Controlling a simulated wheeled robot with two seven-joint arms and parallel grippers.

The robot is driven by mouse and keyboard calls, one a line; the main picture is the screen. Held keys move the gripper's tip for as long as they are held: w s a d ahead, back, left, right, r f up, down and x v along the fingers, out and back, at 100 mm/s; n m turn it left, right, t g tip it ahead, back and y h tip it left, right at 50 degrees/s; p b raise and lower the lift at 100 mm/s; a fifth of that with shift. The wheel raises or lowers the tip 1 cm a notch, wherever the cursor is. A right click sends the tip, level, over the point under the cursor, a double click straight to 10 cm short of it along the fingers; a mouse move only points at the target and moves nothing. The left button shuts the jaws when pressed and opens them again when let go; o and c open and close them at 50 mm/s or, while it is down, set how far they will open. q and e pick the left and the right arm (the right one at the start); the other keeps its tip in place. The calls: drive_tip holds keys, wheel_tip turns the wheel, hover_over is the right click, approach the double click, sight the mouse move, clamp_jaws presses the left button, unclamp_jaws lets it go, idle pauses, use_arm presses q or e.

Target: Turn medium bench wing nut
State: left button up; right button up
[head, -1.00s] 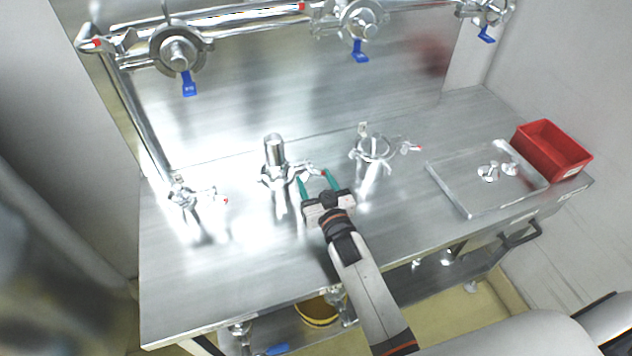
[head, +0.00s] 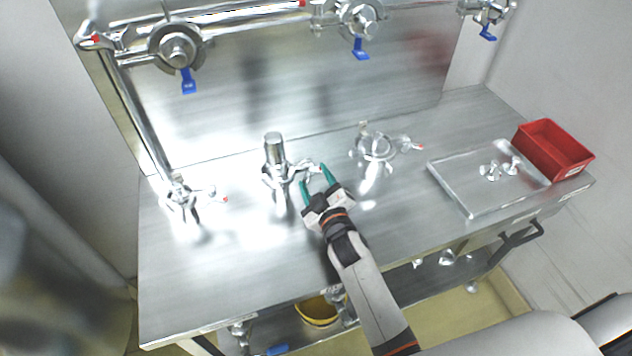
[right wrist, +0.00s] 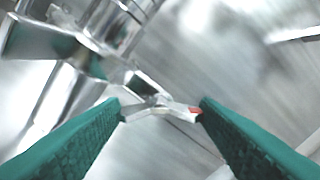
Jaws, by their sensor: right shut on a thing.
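The middle bench clamp (head: 276,172) has an upright metal stub and stands on the steel bench. Its wing nut (head: 314,168) sticks out to the right and has a red tip. My right gripper (head: 314,176) reaches it from the front, with a green finger on each side. In the right wrist view the silver wing nut (right wrist: 158,109) spans between the two green fingertips, its red tip at the right finger. The gripper is shut on it. The clamp body fills the upper left of that view. My left gripper is not in view.
Other clamps stand at the bench's left (head: 180,193) and right (head: 376,148). A metal tray (head: 462,201) with small parts and a red bin (head: 553,150) are at the right end. Pipes with blue-handled clamps (head: 176,47) run along the back. The front of the bench is clear.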

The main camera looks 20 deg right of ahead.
drive_tip(key=n+b, duration=0.1)
drive_tip(key=n, duration=0.4)
drive_tip(key=shift+a+f+n, duration=0.1)
drive_tip(key=shift+f+n, duration=0.05)
drive_tip(key=shift+n, duration=0.15)
drive_tip(key=n, duration=0.5)
drive_tip(key=shift+n+b, duration=0.3)
drive_tip(key=shift+b, duration=0.1)
drive_tip(key=o, duration=0.7)
drive_tip(key=s+b, duration=0.2)
drive_tip(key=s, duration=0.9)
drive_tip(key=shift+f+b, duration=0.15)
drive_tip(key=shift+b, duration=0.15)
drive_tip(key=shift+s+d, duration=0.2)
drive_tip(key=shift+s, duration=0.35)
